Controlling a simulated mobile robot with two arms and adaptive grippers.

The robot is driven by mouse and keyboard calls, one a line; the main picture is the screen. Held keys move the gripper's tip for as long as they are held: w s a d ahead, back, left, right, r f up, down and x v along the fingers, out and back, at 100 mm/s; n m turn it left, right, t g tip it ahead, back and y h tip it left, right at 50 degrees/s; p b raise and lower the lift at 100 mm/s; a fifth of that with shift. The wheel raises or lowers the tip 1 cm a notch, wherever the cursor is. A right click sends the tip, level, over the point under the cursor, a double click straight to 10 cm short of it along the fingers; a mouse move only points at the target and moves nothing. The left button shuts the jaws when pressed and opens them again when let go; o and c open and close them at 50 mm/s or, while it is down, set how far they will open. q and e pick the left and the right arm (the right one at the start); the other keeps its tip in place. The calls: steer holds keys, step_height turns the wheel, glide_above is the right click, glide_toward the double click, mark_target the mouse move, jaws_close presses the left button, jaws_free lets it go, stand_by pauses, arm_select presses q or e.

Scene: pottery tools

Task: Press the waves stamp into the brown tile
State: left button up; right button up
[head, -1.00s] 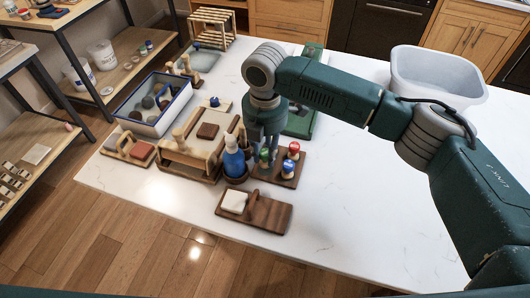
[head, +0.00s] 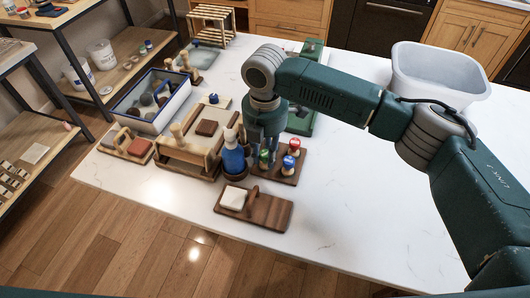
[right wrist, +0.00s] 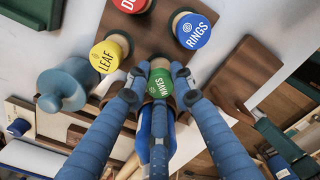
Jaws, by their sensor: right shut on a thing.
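The waves stamp (right wrist: 160,84) has a green top reading WAVES and sits between the fingertips of my right gripper (right wrist: 158,88) in the right wrist view. My right gripper (head: 265,152) is shut on it, beside the wooden stamp rack (head: 296,178). The brown tile (head: 207,127) lies flat on a pale board, left of the gripper. My left gripper is out of view.
The leaf (right wrist: 105,57), rings (right wrist: 192,31) and a red-topped stamp (right wrist: 130,4) stand close around the gripper. A blue bottle (head: 233,160) stands between gripper and tile. A dark wooden board (head: 268,211) lies in front. The counter (head: 360,195) is clear to the right.

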steer(key=shift+f, duration=0.1)
steer(key=o, duration=1.1)
steer(key=shift+o, duration=0.2)
step_height(320, 180, up, 12)
